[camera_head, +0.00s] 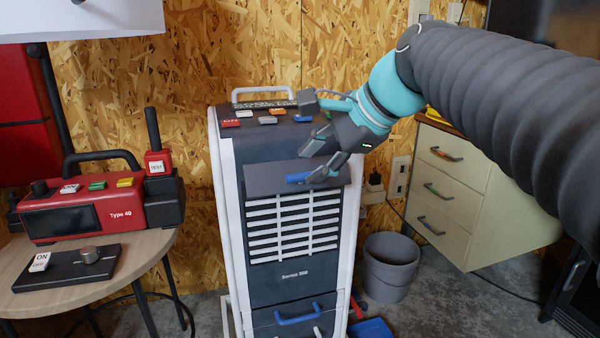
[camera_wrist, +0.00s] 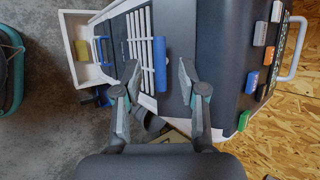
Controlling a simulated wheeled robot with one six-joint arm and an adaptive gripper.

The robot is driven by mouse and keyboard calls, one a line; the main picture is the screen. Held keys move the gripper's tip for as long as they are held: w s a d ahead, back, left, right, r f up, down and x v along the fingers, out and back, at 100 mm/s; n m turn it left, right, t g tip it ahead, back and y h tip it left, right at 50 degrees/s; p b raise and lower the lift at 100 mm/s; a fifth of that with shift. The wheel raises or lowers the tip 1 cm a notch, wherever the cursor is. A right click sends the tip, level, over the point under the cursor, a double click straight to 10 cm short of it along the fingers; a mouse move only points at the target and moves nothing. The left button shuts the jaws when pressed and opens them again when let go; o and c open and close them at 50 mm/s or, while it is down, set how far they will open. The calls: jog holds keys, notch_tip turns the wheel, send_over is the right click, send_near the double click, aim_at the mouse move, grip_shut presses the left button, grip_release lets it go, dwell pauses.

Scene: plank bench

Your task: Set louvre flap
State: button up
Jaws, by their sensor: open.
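The louvre flap (camera_head: 262,180) is a dark grey panel above the white grille slats on the front of a tall grey-and-white appliance (camera_head: 290,290). It carries a blue handle (camera_head: 297,178), which also shows in the wrist view (camera_wrist: 160,64). My gripper (camera_head: 314,168) is open and empty at the flap, around its right half in the head view. In the wrist view the blue handle lies between the two open fingertips, with a gap on each side. I cannot tell whether a finger touches the flap. The fingers partly hide the flap's right half.
Coloured switches (camera_head: 268,120) and a carry handle (camera_head: 265,92) sit on the appliance's top. A round table (camera_head: 150,245) at left holds a red device (camera_head: 100,205) and an ON switch box (camera_head: 70,268). A grey bucket (camera_head: 390,268) and drawer cabinet (camera_head: 450,190) stand at right.

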jog(key=v, duration=0.6)
jog(key=shift+r, duration=0.1)
